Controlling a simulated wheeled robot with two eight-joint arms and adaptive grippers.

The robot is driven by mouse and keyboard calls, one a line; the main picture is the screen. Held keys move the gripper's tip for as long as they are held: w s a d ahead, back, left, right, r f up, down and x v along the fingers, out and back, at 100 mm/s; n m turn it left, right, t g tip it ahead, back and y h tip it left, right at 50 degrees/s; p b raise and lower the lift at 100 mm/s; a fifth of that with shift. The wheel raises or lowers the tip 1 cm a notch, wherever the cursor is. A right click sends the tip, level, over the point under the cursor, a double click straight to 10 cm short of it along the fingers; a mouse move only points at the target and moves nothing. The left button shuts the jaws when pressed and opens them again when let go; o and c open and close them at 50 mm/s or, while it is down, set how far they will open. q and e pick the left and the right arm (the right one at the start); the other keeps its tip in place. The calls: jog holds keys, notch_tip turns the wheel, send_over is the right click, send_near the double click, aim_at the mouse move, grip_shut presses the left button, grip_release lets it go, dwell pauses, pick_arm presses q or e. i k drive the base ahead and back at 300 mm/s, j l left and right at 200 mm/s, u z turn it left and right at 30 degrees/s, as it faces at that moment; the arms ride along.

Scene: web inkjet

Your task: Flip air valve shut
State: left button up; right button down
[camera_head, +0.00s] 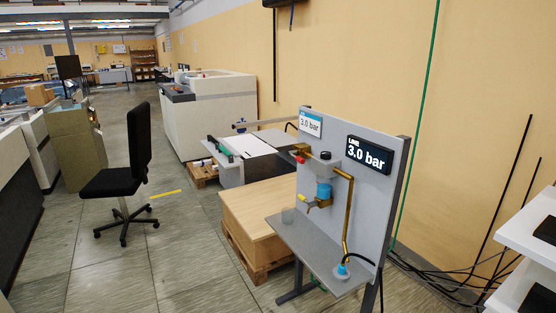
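A grey upright panel (383,200) on a stand holds the air fittings at the right of centre. On it are a small red part (300,159) at the left end of a brass fitting, a dark-topped unit with a blue body (323,190), and a small yellow part (305,201) low on the left. I cannot tell for sure which of these is the valve handle or how it is turned. A brass pipe (347,210) runs down the panel. The black display (369,155) reads "LINE 3.0 bar", and a white-and-blue sign (311,124) reads "3.0 bar". Neither gripper is in view.
A wooden box on a pallet (262,216) stands behind the panel's left side. A black office chair (130,165) is at left, with open floor (180,255) in front. White shelves (528,225) are at far right. Cables (425,275) lie along the wall.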

aim_at(293, 153)
jog(key=i+j, duration=0.3)
jog(key=i, duration=0.2)
jog(key=i+j+u, duration=0.15)
jog(key=i+j, duration=0.2)
jog(key=i, duration=0.15)
jog(key=i+j, duration=0.25)
jog(key=i, duration=0.25)
